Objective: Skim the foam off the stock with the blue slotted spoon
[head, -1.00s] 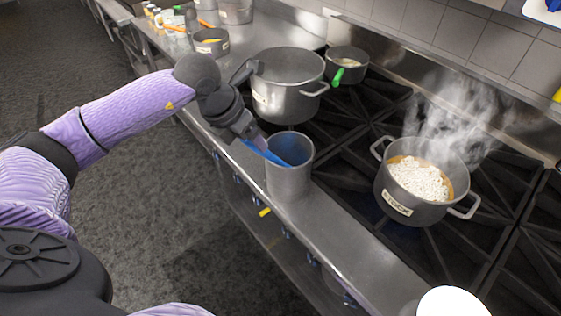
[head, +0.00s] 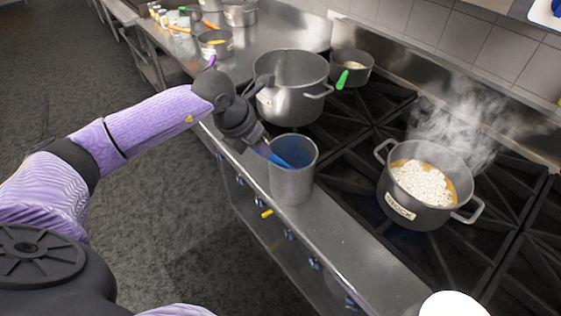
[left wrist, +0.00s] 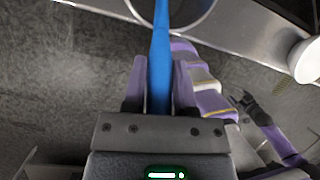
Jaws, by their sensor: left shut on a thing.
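The stock pot (head: 428,212), grey with a label, sits steaming on the stove at the right. White foam (head: 422,182) covers much of the brown stock inside it. A tall grey metal container (head: 291,186) stands on the steel ledge in front of the stove. My left gripper (head: 262,146) is shut on the handle of the blue slotted spoon (head: 278,158). The spoon slants down into the container, so its lower end is hidden. In the left wrist view the blue handle (left wrist: 160,70) runs between the two fingers. My right gripper is not in the head view.
A large open pot (head: 291,102) stands on the stove behind the container. A smaller pan with a green handle (head: 342,78) is beside it. Black burner grates lie between the container and the stock pot. More pans and bottles stand at the far counter end.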

